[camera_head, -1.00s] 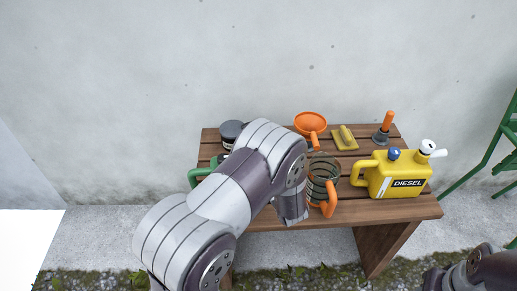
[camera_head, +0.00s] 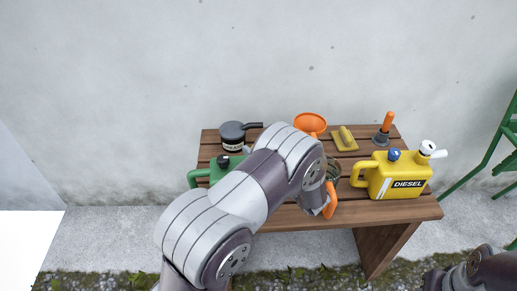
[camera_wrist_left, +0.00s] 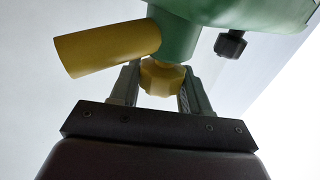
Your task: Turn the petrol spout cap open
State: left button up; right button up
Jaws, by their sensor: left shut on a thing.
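The green can (camera_head: 200,175) stands on the left of the bench, largely covered by my left arm in the head view. In the left wrist view the green can (camera_wrist_left: 240,12) shows from close by, with a yellow spout (camera_wrist_left: 105,48) pointing to the left and a black knob (camera_wrist_left: 230,45). A faceted yellow cap (camera_wrist_left: 163,78) sits by the green neck at the spout's base. My left gripper (camera_wrist_left: 160,85) is shut on this cap, one finger on each side. In the head view the left fingers are hidden behind the arm.
On the wooden bench (camera_head: 390,210) stand a yellow diesel can (camera_head: 385,182), an orange funnel (camera_head: 310,123), a yellow brush-like tool (camera_head: 345,140), an orange-handled plunger (camera_head: 386,122), a dark pot (camera_head: 232,135) and a jug with an orange handle (camera_head: 330,203). A wall is behind.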

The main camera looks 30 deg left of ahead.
pick_arm(q)
jog(key=o, duration=1)
jog(key=p+v, duration=0.1)
jog(key=v, duration=1.1)
jog(key=shift+s+d, duration=0.15)
jog(key=shift+d, duration=0.15)
jog(key=shift+f, duration=0.15)
